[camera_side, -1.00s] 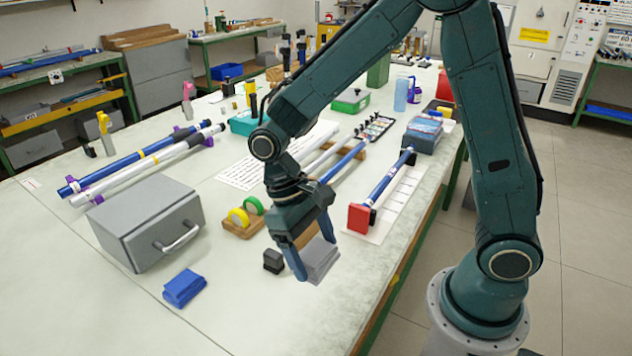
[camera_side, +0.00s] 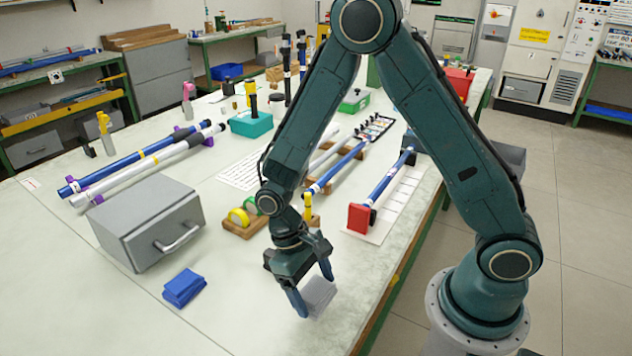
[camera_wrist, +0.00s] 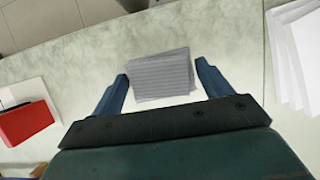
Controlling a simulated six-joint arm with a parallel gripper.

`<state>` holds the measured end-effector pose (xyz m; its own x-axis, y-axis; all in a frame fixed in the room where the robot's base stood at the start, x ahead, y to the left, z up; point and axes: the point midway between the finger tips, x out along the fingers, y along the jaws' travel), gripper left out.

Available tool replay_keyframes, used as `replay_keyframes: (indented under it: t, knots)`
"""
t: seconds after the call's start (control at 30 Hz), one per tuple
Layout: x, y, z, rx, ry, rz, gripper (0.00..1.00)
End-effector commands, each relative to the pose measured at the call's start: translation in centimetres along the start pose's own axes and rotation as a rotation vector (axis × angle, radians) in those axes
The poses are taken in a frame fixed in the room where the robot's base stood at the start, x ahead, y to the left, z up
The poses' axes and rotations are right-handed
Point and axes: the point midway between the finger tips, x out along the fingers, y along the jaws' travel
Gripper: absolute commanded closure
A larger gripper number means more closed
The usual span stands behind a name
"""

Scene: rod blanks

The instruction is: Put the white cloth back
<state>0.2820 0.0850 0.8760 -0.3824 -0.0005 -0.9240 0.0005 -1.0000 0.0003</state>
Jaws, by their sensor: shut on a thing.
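The white cloth (camera_side: 319,294) looks light grey and is folded into a layered pad. It sits between the two fingers of my gripper (camera_side: 315,296), low over the front part of the table. I cannot tell whether its underside touches the table. In the wrist view the cloth (camera_wrist: 160,76) fills the space between the fingertips of my gripper (camera_wrist: 162,72), which are shut on its two sides. A white layered pile (camera_wrist: 296,55) shows at the right edge of the wrist view, cut off by the frame.
A blue folded cloth (camera_side: 184,287) and a grey drawer box (camera_side: 150,224) stand to the left. A wooden tape holder (camera_side: 243,222) is behind my gripper. A red-ended rod stand (camera_side: 360,218) is at the right. The table's front edge runs close by.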

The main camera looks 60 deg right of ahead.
Motion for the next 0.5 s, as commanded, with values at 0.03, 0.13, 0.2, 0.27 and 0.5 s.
replay_keyframes:
  t: [0.03,0.13,0.2,0.27,0.5]
  knots:
    - [0.3,0.0,-0.1,0.000,-0.002,0.001,0.43]
    - [1.2,0.0,-0.4,0.000,-0.003,0.001,0.43]
    - [1.8,0.0,-0.7,0.000,-0.003,0.001,0.43]
    - [2.4,0.0,-0.9,0.000,-0.003,0.001,0.43]
    - [3.3,0.0,-1.4,0.000,0.000,0.000,0.43]
